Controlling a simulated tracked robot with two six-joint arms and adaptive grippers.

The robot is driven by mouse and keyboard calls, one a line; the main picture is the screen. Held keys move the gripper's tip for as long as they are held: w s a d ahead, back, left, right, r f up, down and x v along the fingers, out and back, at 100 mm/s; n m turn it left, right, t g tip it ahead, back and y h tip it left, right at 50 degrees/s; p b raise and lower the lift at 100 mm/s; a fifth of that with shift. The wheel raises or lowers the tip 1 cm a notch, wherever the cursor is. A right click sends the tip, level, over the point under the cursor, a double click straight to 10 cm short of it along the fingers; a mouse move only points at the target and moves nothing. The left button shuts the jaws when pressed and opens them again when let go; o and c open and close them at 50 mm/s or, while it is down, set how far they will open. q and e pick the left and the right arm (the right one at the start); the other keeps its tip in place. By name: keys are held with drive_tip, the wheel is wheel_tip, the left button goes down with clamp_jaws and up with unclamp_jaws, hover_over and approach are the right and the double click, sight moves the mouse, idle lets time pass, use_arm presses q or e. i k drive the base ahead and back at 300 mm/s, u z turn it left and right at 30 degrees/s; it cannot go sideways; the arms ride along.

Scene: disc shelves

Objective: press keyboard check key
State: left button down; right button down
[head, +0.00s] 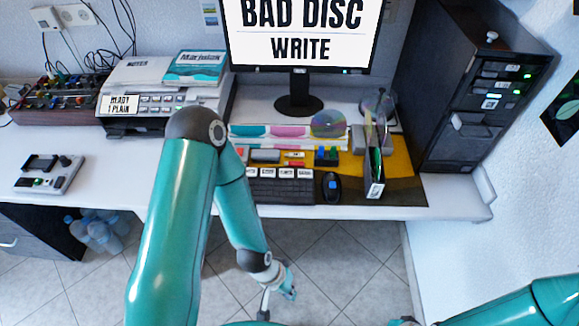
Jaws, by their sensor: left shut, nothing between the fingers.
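The dark keyboard (282,190) lies at the front of the desk, below the monitor (305,35) that reads "BAD DISC WRITE". A row of several white-labelled keys (287,172) runs along its back edge. Their labels are too small to read, so I cannot tell which one is the check key. My left forearm passes over the keyboard's left side. My left gripper (265,305) is shut and empty, low in front of the desk, over the floor and apart from the keyboard. My right arm reaches in at the bottom right; its gripper is outside the picture.
A printer (150,105) and a small control box (48,174) are at left. Clear tiled floor lies before the desk.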

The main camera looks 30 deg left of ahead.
sight(252, 172)
drive_tip(key=u, duration=0.85)
drive_tip(key=i, duration=0.1)
drive_tip(key=z, duration=2.15)
drive_tip(key=k, duration=0.5)
drive_tip(key=z, duration=0.5)
drive_tip(key=i, duration=0.8)
drive_tip(key=u, duration=2.65)
